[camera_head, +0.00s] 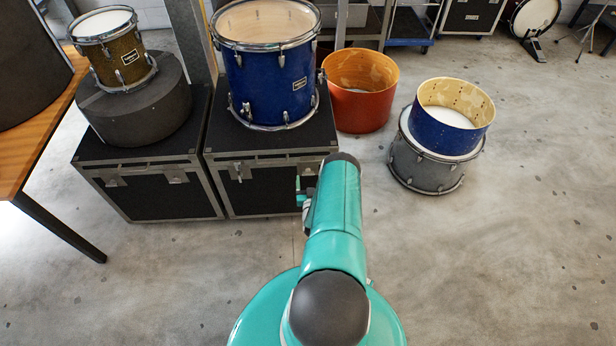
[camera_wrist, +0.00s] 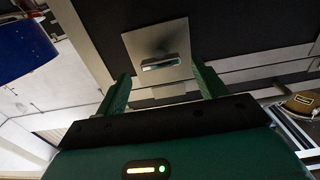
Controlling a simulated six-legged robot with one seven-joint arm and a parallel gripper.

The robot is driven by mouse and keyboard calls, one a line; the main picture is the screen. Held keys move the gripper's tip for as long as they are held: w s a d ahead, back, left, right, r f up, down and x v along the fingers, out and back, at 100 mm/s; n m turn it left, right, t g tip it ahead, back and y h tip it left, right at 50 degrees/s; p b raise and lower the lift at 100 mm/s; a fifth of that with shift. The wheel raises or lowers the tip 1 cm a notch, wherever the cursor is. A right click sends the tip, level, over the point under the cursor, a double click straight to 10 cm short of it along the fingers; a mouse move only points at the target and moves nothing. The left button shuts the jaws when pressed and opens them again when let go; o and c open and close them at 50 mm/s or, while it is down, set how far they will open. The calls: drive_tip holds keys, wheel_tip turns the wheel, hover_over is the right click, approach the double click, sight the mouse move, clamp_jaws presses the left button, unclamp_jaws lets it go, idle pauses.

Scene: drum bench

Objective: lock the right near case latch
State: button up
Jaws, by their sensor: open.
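The right black case (camera_head: 265,193) stands on the floor with a metal-edged lid. One front latch (camera_head: 238,171) shows on its left part; the front's right end is partly covered by my arm. In the wrist view a square metal latch plate (camera_wrist: 157,42) with a small lever (camera_wrist: 161,63) sits on a black case face. My gripper (camera_wrist: 161,72) is open, its green fingers on either side of the lever with nothing clearly held. Whether they touch it I cannot tell. In the head view my gripper (camera_head: 303,192) is at the case's front right, mostly hidden.
A blue drum (camera_head: 268,85) stands on the right case. The left case (camera_head: 160,195) carries a round black case (camera_head: 140,110) and a gold drum (camera_head: 113,60). An orange shell (camera_head: 360,112) and a blue shell (camera_head: 440,130) on a grey drum (camera_head: 425,172) stand right. The right foreground floor is clear.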

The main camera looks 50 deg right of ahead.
sight(308, 173)
drive_tip(key=shift+x, duration=1.35)
drive_tip(key=c, duration=1)
